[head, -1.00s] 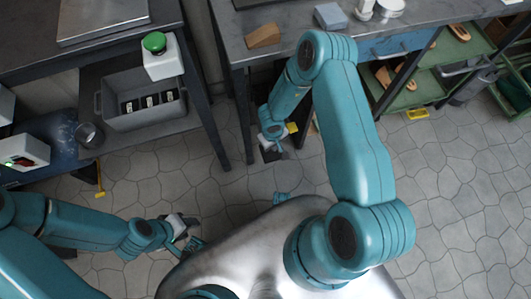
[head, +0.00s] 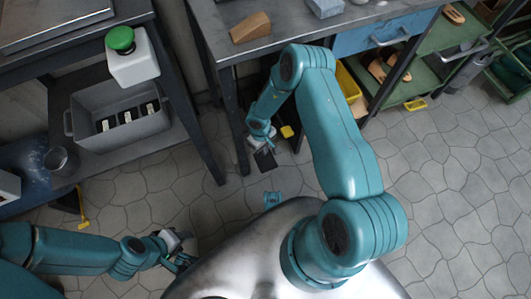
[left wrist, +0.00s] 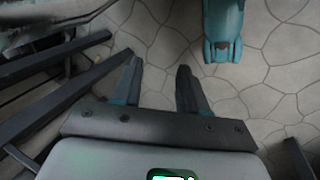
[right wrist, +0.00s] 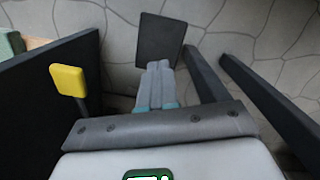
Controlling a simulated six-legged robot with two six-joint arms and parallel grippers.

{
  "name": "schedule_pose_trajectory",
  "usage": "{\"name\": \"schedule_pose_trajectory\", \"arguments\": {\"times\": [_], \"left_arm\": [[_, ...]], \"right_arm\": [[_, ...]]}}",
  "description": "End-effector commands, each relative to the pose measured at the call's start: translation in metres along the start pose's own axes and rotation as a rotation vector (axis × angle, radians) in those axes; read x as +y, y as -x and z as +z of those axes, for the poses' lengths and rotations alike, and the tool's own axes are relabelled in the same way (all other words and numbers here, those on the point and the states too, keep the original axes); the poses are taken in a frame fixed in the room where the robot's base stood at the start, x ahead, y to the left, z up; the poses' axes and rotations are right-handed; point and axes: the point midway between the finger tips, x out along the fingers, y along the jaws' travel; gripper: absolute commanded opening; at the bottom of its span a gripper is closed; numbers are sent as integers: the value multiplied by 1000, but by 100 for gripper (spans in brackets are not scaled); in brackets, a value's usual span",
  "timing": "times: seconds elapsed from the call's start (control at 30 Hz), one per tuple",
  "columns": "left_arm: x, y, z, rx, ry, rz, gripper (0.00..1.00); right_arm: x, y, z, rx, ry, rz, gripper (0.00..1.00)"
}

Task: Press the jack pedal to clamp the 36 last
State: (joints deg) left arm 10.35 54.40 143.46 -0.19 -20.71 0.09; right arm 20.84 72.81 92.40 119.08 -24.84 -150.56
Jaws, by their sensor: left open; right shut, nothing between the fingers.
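My right gripper (head: 262,146) is low beside the workbench legs, shut and empty. In the right wrist view its fingertips (right wrist: 160,66) overlap the near edge of a dark square plate (right wrist: 160,38) above the floor; I cannot tell if they touch. The plate also shows in the head view (head: 266,159). A yellow pad on a dark stem (right wrist: 68,80) stands left of the fingers. I cannot tell whether plate or pad is the jack pedal. My left gripper (head: 183,256) is open and empty over the floor at lower left. No last marked 36 can be made out.
A grey bin (head: 152,127) holds black, white-labelled pieces beside a green-button box (head: 137,62). A tan wedge (head: 250,27) lies on the workbench (head: 290,30). Bench legs (head: 205,150) stand close to my right gripper. Green shelves (head: 440,60) are at upper right. Floor at right is clear.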

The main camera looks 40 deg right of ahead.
Motion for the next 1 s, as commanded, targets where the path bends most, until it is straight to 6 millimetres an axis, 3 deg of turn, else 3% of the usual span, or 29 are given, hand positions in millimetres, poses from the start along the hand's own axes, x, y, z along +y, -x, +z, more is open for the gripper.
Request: {"name": "schedule_pose_trajectory", "arguments": {"times": [0.17, 0.6, 1.0], "left_arm": [[-4, -8, -2, 4, 4, 0, 43], [-24, -44, -12, 31, 30, -3, 43], [-26, -46, -14, 36, 35, -4, 43]], "right_arm": [[0, -10, -1, 0, 0, 0, 0], [0, -64, -4, -1, 0, 0, 0], [0, -69, -4, 0, 0, 0, 0]]}}
